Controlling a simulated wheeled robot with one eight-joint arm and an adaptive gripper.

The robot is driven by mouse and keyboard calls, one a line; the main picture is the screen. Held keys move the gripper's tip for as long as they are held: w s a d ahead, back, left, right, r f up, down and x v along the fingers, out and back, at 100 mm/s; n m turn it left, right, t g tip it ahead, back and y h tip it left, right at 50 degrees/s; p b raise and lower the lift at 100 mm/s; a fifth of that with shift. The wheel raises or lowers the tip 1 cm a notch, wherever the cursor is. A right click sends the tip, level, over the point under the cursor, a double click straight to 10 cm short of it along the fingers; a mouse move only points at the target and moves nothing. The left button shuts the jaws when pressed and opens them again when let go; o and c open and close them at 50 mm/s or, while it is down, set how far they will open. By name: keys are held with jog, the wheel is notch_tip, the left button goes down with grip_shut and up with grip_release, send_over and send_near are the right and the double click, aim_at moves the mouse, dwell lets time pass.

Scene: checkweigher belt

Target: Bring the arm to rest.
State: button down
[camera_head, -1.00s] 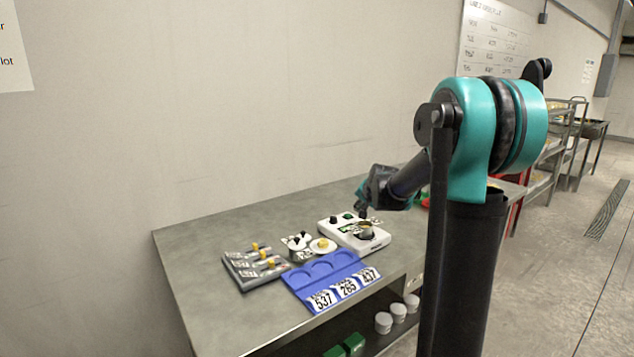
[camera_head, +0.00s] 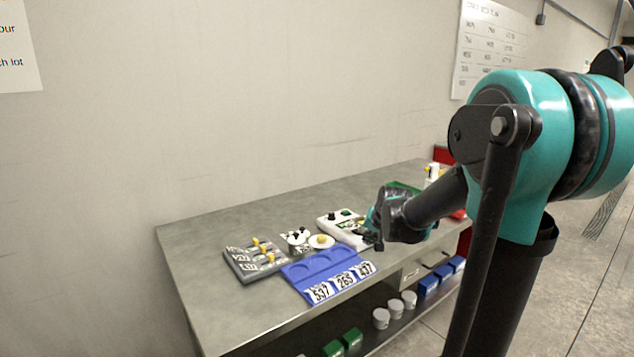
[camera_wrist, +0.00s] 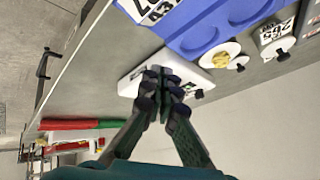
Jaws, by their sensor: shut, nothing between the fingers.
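My gripper (camera_head: 380,240) is at the end of my bent arm, over the bench near the right end of the white scale (camera_head: 337,226). In the wrist view my gripper's fingers (camera_wrist: 166,78) are closed together with nothing between them. They are in front of the white scale (camera_wrist: 130,84) and hide part of it. In the head view the gripper and wrist cover the scale's right part, so the metal cup there is not visible. I cannot tell how far the fingertips are above the scale.
A blue tray (camera_head: 297,270) with round recesses and number labels lies left of the gripper. The steel bench (camera_head: 205,310) is bare at front left. A wall rises behind.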

jog(key=s+d+f+n+g, duration=0.1)
jog(key=s+f, duration=0.3)
jog(key=s, duration=0.5)
jog(key=s+d+f+n+g, duration=0.1)
jog(key=s+f, duration=0.2)
jog(key=s, duration=0.6)
jog(key=s+f+n+g+h, duration=0.1)
jog(key=s+f, duration=0.3)
jog(key=s, duration=0.5)
jog(key=shift+s+d+f+n, duration=0.15)
jog(key=shift+d+f+n, duration=0.2)
jog(key=shift+n, duration=0.25)
jog(key=shift+r, duration=0.1)
